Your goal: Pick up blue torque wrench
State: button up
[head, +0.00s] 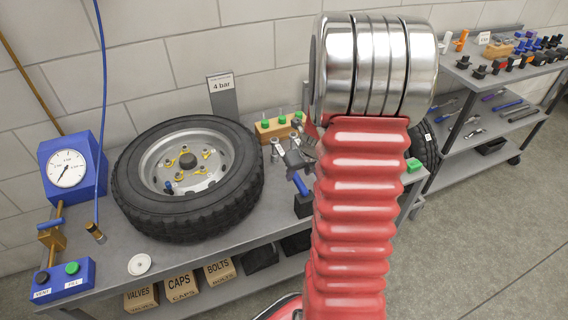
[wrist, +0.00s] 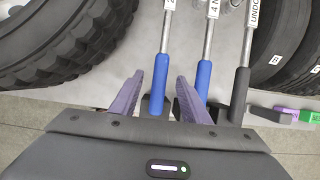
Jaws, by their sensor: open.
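In the wrist view, two blue-handled wrenches lie side by side with metal shafts and white labels that are partly cut off. The left blue wrench (wrist: 160,68) runs between my gripper's fingertips. The right blue wrench (wrist: 203,78) lies just outside the right finger. A dark-handled wrench (wrist: 239,92) labelled UNDO lies further right. My gripper (wrist: 159,76) has two purple fingers, apart, one on each side of the left blue handle; contact cannot be told. In the head view, one blue handle (head: 300,184) shows beside my red arm, which hides the other handles and most of my gripper.
A wheel with a tyre (head: 188,178) lies on the grey bench, left of the wrenches; its tread is close in the wrist view. Labelled tyres (wrist: 281,42) stand close on the right. A wooden block with green-topped parts (head: 281,125) sits behind. Floor on the right is clear.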

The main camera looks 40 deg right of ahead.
aim_at(297, 176)
jog(key=shift+x, duration=2.6)
jog(key=shift+c, duration=0.7)
jog(key=shift+d, duration=0.1)
grip_shut()
